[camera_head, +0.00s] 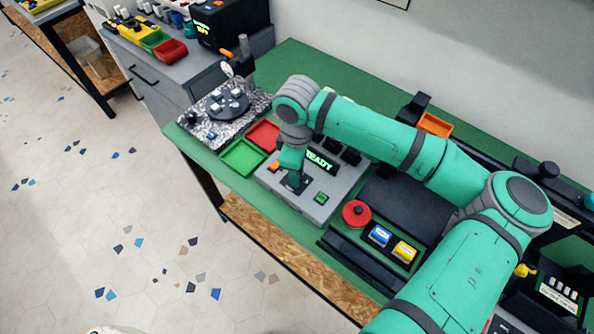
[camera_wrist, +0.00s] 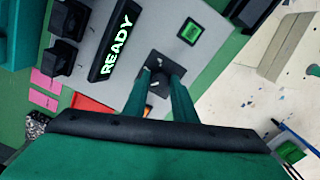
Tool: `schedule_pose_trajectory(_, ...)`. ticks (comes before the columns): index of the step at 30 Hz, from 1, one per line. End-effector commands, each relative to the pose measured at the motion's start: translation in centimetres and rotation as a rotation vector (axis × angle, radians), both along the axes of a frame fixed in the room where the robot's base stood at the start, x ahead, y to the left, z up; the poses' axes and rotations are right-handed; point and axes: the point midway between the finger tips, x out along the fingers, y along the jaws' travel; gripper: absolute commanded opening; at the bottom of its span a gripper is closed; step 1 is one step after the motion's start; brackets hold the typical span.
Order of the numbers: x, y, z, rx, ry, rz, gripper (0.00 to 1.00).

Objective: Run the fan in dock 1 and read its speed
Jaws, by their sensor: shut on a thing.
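A grey tester box (camera_head: 262,178) on the green bench has a black display (camera_head: 322,162) with green "READY" letters, which also shows in the wrist view (camera_wrist: 116,45). A green square button (camera_head: 320,198) sits on its top, seen in the wrist view too (camera_wrist: 190,32). My gripper (camera_head: 292,180) points down over a black recess in the box top. In the wrist view, its fingers (camera_wrist: 158,84) are closed on a small dark thing in this recess. The fingers mostly hide it, so I cannot tell for certain that it is the fan. No speed figure shows.
Black blocks (camera_head: 350,156) stand along the box's back. A green tray (camera_head: 243,157) and a red tray (camera_head: 264,134) lie left of it. A red round knob (camera_head: 356,212) and blue (camera_head: 380,235) and yellow (camera_head: 404,251) buttons are to the right.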

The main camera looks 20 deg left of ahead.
Motion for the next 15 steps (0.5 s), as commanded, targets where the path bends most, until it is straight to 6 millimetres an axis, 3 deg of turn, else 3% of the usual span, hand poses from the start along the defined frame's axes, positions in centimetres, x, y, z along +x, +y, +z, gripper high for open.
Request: schedule_pose_trajectory(15, 0.08, 0.05, 0.06, 0.001, -0.002, 0.177, 0.02)
